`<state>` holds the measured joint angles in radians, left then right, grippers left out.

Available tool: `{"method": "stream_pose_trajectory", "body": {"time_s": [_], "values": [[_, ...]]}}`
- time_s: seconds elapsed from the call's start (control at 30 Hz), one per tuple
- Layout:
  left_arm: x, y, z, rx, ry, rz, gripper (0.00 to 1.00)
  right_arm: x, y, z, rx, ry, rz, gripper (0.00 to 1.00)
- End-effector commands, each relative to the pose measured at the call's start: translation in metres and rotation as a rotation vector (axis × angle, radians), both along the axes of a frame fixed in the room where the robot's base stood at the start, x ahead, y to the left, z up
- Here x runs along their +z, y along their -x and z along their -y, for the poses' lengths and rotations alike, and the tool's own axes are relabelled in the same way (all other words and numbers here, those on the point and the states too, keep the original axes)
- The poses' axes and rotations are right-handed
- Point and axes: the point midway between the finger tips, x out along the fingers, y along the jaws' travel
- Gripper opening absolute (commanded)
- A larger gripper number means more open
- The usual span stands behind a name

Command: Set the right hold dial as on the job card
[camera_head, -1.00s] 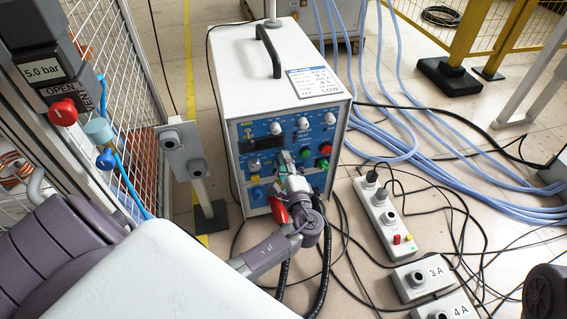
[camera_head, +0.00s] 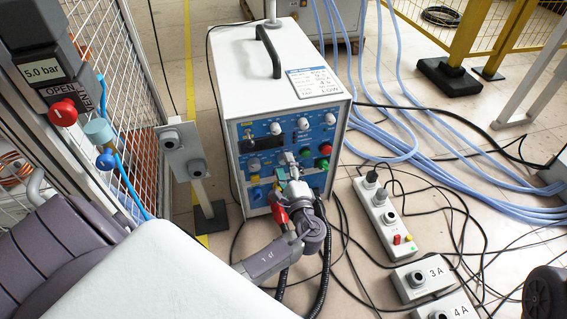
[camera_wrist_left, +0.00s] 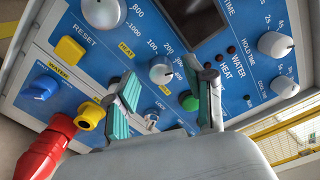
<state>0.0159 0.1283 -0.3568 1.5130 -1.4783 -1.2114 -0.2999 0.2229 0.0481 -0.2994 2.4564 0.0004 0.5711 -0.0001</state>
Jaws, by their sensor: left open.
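The white induction heater (camera_head: 287,60) stands on the floor with a blue front panel. A job card (camera_head: 314,83) lies on its top; its small print is hard to read, but LOW shows at its bottom. White dials (camera_head: 330,118) line the panel's upper edge. In the left wrist view, two white dials (camera_wrist_left: 275,45) (camera_wrist_left: 284,87) sit at the right, near HOLD TIME and COOL TIME lettering. My left gripper (camera_wrist_left: 160,77) is open before the panel, its fingers either side of another white dial (camera_wrist_left: 161,70); contact is unclear. It hides part of the lower panel in the head view (camera_head: 288,160).
A yellow button (camera_wrist_left: 70,50), a green button (camera_wrist_left: 190,101) and a red hose fitting (camera_wrist_left: 45,145) are close to my left gripper. A grey post box (camera_head: 180,150) stands left of the heater. A power strip (camera_head: 383,212), cables and blue hoses cover the floor at right.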

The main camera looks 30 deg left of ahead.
Motion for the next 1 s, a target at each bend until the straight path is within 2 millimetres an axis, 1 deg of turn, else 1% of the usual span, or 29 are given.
{"method": "stream_pose_trajectory", "body": {"time_s": [0.03,0.3,0.5,0.67,1.0], "values": [[-0.001,0.007,0.009,-0.001,0.005,-0.002,0.53,0.000,0.000,0.000,0.000,-0.001,0.000,0.40],[-0.001,0.045,0.052,0.000,0.004,-0.004,0.53,0.000,0.000,0.000,0.000,-0.001,0.001,0.40],[-0.001,0.063,0.073,0.001,0.003,-0.003,0.53,0.001,0.000,0.000,0.000,-0.002,0.001,0.40],[-0.001,0.068,0.079,0.001,0.002,-0.002,0.53,0.001,0.000,0.000,0.000,-0.002,0.001,0.40],[0.000,0.068,0.079,0.001,0.001,-0.001,0.53,0.001,0.000,0.000,0.001,-0.002,0.001,0.40]]}}
